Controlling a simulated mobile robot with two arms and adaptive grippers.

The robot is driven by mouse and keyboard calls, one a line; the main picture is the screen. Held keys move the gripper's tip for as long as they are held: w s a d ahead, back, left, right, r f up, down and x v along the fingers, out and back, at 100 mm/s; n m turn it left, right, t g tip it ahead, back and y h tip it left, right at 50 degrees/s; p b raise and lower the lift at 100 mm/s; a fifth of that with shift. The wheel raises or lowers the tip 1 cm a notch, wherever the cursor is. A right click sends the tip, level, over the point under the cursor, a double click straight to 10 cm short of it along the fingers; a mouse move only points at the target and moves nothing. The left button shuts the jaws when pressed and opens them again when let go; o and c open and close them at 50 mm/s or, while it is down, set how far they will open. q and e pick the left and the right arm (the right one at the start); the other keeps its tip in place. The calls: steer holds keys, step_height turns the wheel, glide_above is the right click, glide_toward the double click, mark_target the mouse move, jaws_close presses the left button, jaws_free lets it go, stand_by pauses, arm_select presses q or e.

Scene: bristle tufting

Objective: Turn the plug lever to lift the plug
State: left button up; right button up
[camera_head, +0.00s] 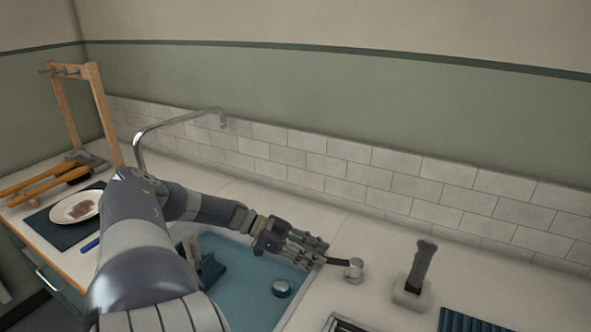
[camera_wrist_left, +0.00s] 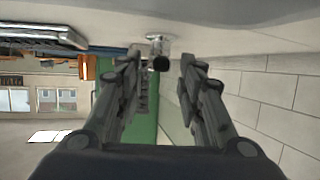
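The plug lever is a chrome fitting (camera_head: 354,268) with a dark handle (camera_head: 338,262), on the counter just right of the sink. A round metal plug (camera_head: 281,288) shows in the blue sink basin (camera_head: 245,300). My left gripper (camera_head: 319,251) reaches over the sink's right edge to the handle. In the left wrist view, its two fingers (camera_wrist_left: 161,60) are apart, with the handle's dark round end (camera_wrist_left: 160,64) and the chrome fitting (camera_wrist_left: 156,43) showing between them. I see no finger clearly pressed on the handle. My right gripper is not in view.
A tall chrome faucet (camera_head: 180,120) arches behind the sink, near my left arm. A plate (camera_head: 77,207) and a wooden rack (camera_head: 102,110) are at left. The tiled wall stands behind.

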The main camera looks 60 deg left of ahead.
arm_select(q)
steer(key=v, duration=1)
steer(key=shift+s+a, duration=0.2)
steer(key=shift+a, duration=0.05)
steer(key=shift+r, duration=0.15)
